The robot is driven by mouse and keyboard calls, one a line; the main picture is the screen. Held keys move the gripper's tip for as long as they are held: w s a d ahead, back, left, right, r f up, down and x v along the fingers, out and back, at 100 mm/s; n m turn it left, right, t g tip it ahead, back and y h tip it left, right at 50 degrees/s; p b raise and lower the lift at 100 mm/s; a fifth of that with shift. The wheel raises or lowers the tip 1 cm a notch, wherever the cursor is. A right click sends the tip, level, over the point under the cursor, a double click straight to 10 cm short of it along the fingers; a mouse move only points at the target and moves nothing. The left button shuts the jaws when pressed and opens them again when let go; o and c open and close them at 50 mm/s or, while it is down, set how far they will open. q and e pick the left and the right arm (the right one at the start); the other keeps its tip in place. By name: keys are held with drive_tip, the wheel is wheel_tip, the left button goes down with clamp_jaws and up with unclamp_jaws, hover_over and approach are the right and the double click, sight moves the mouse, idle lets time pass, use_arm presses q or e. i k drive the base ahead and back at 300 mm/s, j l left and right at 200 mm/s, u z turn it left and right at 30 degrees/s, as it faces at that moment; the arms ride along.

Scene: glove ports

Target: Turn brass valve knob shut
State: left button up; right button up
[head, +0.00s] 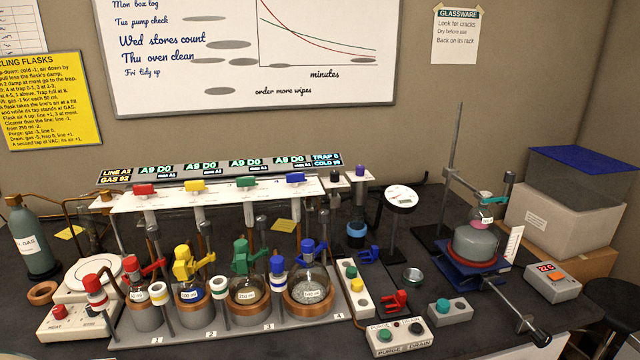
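A grey-green gas cylinder (35,245) stands at the far left, with a small brass-coloured valve knob (13,200) on its top. A copper-coloured line runs from there toward the white manifold (215,198). Another small brass-coloured block (103,199) sits at the manifold's left end. I cannot tell from this view which is the task's knob, or whether either is turned open or shut. Neither of my grippers is in view.
Several clamped flasks (247,291) stand in a grey rack below the manifold's coloured taps. A white heater base (92,277) is in front of the cylinder. A purge and drain box (399,338) is at the front. A flask stand (476,241) is on the right.

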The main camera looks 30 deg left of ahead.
sight(105, 194)
drive_tip(key=u, duration=2)
drive_tip(key=z, duration=0.55)
drive_tip(key=j+z, duration=0.3)
drive_tip(key=k+j+z, duration=0.25)
drive_tip(key=j+z, duration=0.3)
drive_tip(key=j, duration=0.15)
